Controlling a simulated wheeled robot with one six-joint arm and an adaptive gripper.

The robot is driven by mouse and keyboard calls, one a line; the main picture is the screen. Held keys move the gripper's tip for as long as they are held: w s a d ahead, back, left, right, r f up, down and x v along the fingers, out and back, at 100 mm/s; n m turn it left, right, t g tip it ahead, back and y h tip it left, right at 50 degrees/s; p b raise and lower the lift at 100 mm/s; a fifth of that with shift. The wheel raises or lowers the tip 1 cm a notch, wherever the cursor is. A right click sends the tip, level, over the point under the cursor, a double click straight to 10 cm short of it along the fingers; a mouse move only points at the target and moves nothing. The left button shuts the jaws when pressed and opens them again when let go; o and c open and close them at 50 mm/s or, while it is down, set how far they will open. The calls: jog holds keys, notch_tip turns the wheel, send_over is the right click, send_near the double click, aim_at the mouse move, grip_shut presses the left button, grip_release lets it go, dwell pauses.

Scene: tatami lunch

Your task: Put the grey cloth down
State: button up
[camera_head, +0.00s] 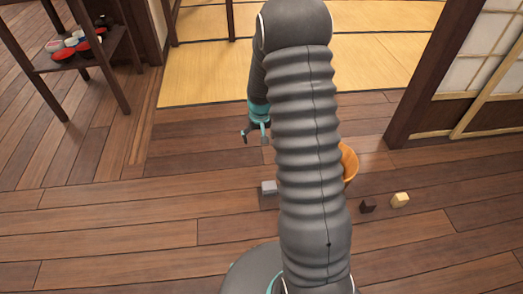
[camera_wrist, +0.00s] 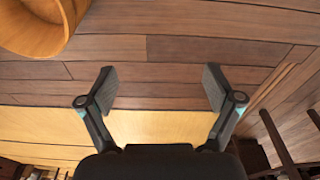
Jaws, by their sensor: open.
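My gripper (camera_head: 255,135) is open, with nothing between its fingers; the wrist view also shows the two fingers (camera_wrist: 160,86) spread wide and empty. A small grey thing (camera_head: 268,187), which may be the grey cloth, lies on the wooden floor below my gripper in the head view, just left of my arm. It is apart from the gripper. It is too small to tell whether it is folded cloth, and I cannot make it out in the wrist view.
An orange-brown wooden tub (camera_head: 349,163) is partly hidden behind my arm; it also shows in the wrist view (camera_wrist: 35,25). A dark block (camera_head: 367,206) and a pale yellow block (camera_head: 400,200) lie right. A shelf (camera_head: 85,55) holds dishes at the left. The floor at left is clear.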

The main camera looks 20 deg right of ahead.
jog(key=s+a+r+t, duration=0.1)
jog(key=s+a+r, duration=0.15)
jog(key=r, duration=0.45)
jog(key=s+a+r+n, duration=0.1)
jog(key=s+a+r, duration=0.1)
jog(key=s+r, duration=0.35)
jog(key=s+a+r+t, duration=0.1)
jog(key=s+a+r, duration=0.15)
jog(key=r, duration=0.65)
jog(key=s+a+r+t, duration=0.1)
jog(key=s+r, duration=0.3)
jog(key=s, duration=0.5)
jog(key=s+a+r+n+t, duration=0.1)
jog(key=s+a+r, duration=0.3)
jog(key=s, duration=0.6)
jog(key=shift+a, duration=0.15)
